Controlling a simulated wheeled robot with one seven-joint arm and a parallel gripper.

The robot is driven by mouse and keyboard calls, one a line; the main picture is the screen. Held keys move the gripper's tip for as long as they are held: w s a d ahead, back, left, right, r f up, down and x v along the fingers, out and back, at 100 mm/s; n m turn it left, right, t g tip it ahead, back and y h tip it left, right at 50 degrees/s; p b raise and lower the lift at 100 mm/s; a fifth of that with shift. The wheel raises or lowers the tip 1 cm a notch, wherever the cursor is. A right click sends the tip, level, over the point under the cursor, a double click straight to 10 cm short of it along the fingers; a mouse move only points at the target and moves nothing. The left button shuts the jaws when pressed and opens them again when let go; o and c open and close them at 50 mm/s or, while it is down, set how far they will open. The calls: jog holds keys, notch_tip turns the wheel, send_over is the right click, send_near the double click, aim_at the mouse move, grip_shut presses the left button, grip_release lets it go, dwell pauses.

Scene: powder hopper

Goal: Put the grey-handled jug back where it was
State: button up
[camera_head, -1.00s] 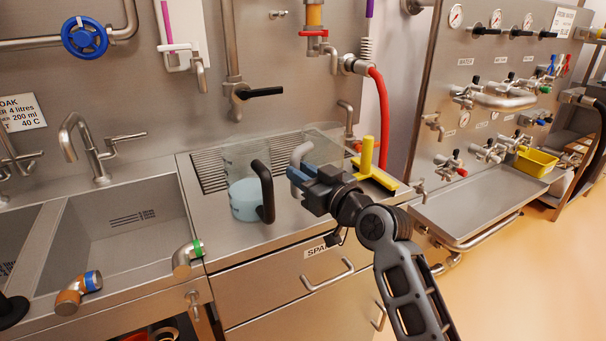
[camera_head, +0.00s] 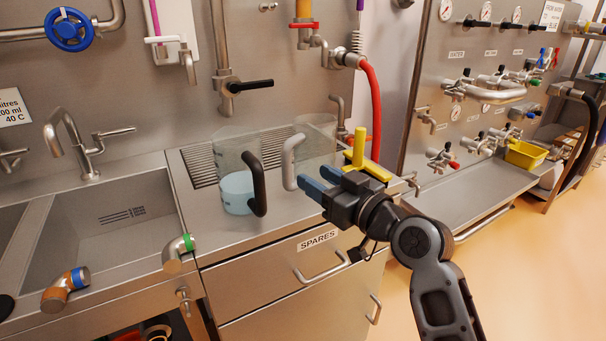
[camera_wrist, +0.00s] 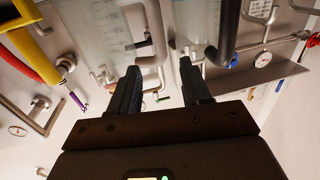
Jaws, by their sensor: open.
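The grey-handled jug (camera_head: 318,138) is clear and stands upright on the counter beside the sink, at the back right of the black-handled jug. Its grey handle (camera_head: 290,163) faces my gripper. My gripper (camera_head: 320,182) is open and empty, just right of the handle, with its blue-grey fingers pointing at it. In the wrist view, my gripper (camera_wrist: 160,68) shows a gap between the fingertips, with the grey handle (camera_wrist: 155,30) beyond them. The black-handled jug (camera_head: 237,180) holds pale blue liquid and stands on the left. The exact gap from fingertips to handle is hard to judge.
A yellow T-shaped tool (camera_head: 359,148) stands behind my gripper, near a red hose (camera_head: 374,110). A ribbed drain (camera_head: 200,165) lies behind the jugs. The sink (camera_head: 110,220) is left, and the front counter strip is clear. A steel tray (camera_head: 460,200) is at right.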

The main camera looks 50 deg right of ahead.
jog(key=shift+s+a+b, duration=0.15)
jog(key=shift+s, duration=0.95)
jog(key=shift+s+a+b, duration=0.1)
jog(key=shift+s+b, duration=0.05)
jog(key=shift+s, duration=0.9)
jog(key=s+a+f+m+g+h, duration=0.1)
jog(key=s+a+f+m+g, duration=0.15)
jog(key=s+a+f, duration=0.95)
jog(key=s+a+n+y, duration=0.1)
jog(key=s+a+n, duration=0.1)
jog(key=s, duration=0.6)
jog(key=s+a+n+y, duration=0.1)
jog(key=s+a, duration=0.2)
jog(key=s, duration=0.6)
jog(key=shift+s+r+n+g+y, duration=0.3)
jog(key=shift+r+n+g+y, duration=0.05)
jog(key=shift+r+y, duration=0.05)
jog(key=shift+a, duration=0.1)
jog(key=shift+c, duration=0.5)
